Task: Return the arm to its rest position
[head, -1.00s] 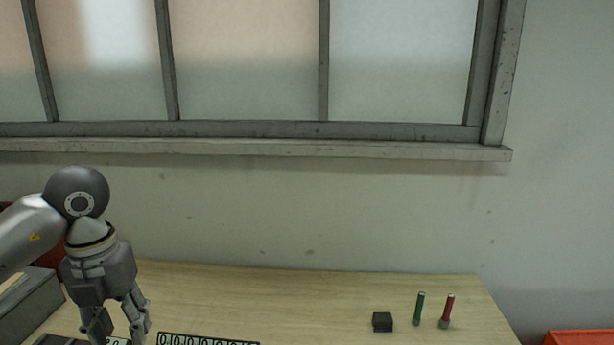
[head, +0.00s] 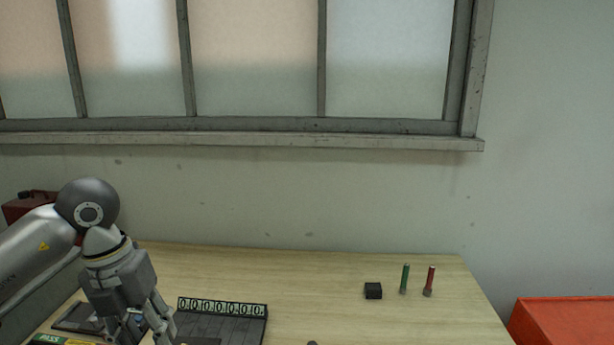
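My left arm comes in from the left in the head view. Its gripper (head: 148,332) points down over the left part of the wooden table (head: 330,275). The fingers look spread apart, but the tips are cut off by the bottom edge, and I cannot see whether anything lies between them. My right arm and gripper do not show. No gate valve can be made out in this view.
A dark board (head: 222,328) with a row of zeros lies right of the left gripper. A black block (head: 373,290), a green marker (head: 405,279) and a red marker (head: 429,281) stand at the right. An orange-red box (head: 565,322) is beyond the table. The table's middle is clear.

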